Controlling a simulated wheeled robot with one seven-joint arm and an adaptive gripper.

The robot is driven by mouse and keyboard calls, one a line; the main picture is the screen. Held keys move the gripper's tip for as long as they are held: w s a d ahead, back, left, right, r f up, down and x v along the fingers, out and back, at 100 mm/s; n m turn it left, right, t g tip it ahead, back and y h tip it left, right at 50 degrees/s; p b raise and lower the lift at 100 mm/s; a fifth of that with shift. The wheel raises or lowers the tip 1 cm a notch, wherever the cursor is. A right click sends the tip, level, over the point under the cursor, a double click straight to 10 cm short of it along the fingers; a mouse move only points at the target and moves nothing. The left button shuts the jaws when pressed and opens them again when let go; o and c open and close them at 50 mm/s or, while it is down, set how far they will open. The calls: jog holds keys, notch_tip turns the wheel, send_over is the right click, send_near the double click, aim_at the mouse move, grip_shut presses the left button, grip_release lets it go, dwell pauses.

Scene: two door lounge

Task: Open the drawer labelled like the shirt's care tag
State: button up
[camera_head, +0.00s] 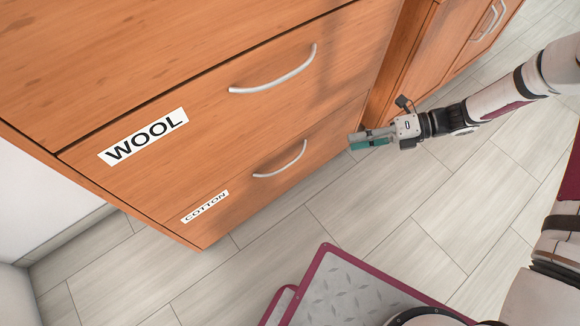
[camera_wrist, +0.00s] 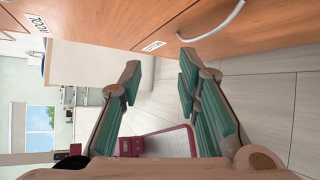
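A wooden chest has a drawer labelled WOOL (camera_head: 190,125) with a curved metal handle (camera_head: 275,78). Below it is a drawer labelled COTTON (camera_head: 235,185) with a similar handle (camera_head: 282,165). Both drawers look shut. My gripper (camera_head: 355,140) is out to the right of the COTTON handle, apart from the chest front. In the wrist view my gripper (camera_wrist: 160,70) has its two green-padded fingers spread with nothing between them. A curved handle (camera_wrist: 215,28) shows above the right finger there, outside the gap. The shirt and its care tag are not in view.
Another wooden cabinet (camera_head: 445,45) with handles stands farther right. Pale tiled floor (camera_head: 370,205) lies open in front of the chest. My own base shows at the bottom. A white wall (camera_head: 40,200) is on the left. A window (camera_wrist: 40,120) shows in the wrist view.

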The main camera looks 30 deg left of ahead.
aim_at(288, 163)
jog(key=s+a+f+m+y+b, duration=0.1)
jog(key=a+f+m+y+b, duration=0.15)
jog(key=f, duration=0.45)
jog(key=s+a+f+m+y+b, duration=0.1)
jog(key=f+m, duration=0.3)
jog(key=f, duration=0.4)
jog(key=shift+m+t, duration=0.25)
jog(key=shift+t, duration=0.15)
jog(key=b+x, duration=0.4)
jog(key=x, duration=1)
jog(key=shift+a, duration=0.1)
jog(key=shift+c, duration=0.3)
grip_shut()
